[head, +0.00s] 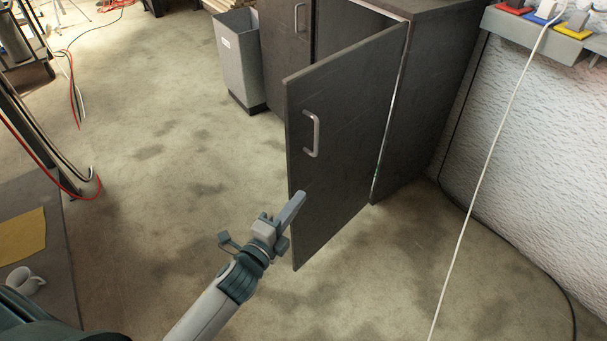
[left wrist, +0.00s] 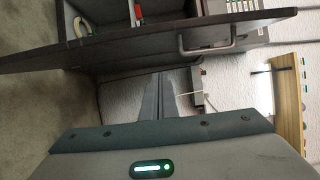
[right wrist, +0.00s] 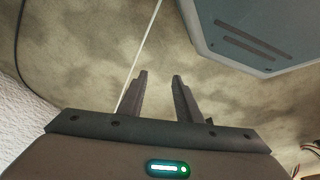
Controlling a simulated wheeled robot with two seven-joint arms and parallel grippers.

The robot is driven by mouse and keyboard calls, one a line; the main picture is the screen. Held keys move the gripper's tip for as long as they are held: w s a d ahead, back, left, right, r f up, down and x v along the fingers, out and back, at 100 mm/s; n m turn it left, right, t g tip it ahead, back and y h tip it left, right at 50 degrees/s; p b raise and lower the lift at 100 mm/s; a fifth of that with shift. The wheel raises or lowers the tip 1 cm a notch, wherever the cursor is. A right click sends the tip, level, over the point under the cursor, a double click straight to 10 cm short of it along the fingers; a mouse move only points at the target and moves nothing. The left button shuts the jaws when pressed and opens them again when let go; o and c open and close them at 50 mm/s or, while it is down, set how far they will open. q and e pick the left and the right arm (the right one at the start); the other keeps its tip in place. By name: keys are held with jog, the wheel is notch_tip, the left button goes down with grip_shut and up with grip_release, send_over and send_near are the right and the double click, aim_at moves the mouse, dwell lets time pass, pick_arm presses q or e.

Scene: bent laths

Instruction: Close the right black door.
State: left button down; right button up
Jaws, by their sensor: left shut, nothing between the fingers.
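The right black door (head: 345,115) stands wide open from the cabinet (head: 425,100), with its metal handle (head: 315,134) facing me. In the left wrist view the door (left wrist: 110,48) crosses the top with its handle (left wrist: 210,45). My left gripper (head: 299,198) is shut and empty, its fingertips in front of the door's lower free edge, below the handle; I cannot tell whether it touches. Its fingers show together in the left wrist view (left wrist: 159,88). My right gripper (right wrist: 160,76) is open and empty above the floor; it is outside the head view.
A grey bin (head: 240,60) stands left of the cabinet, near its other door (head: 283,40). A white cable (head: 490,150) hangs at the right by the wall. A table with a mug (head: 25,280) is at lower left. The floor left of the door is clear.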

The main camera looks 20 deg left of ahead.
aim_at(304, 169)
pick_arm(q)
jog(key=shift+w, duration=0.1)
jog(key=w, duration=0.3)
jog(key=w+a, duration=0.1)
jog(key=w, duration=0.7)
jog(key=shift+w+a+p, duration=0.15)
jog(key=shift+p, duration=0.2)
pick_arm(e)
notch_tip(304, 169, down, 2)
jog(key=shift+f, duration=0.1)
pick_arm(q)
jog(key=shift+a, duration=0.15)
pick_arm(e)
jog(key=shift+w+r, duration=0.15)
jog(key=shift+r, duration=0.1)
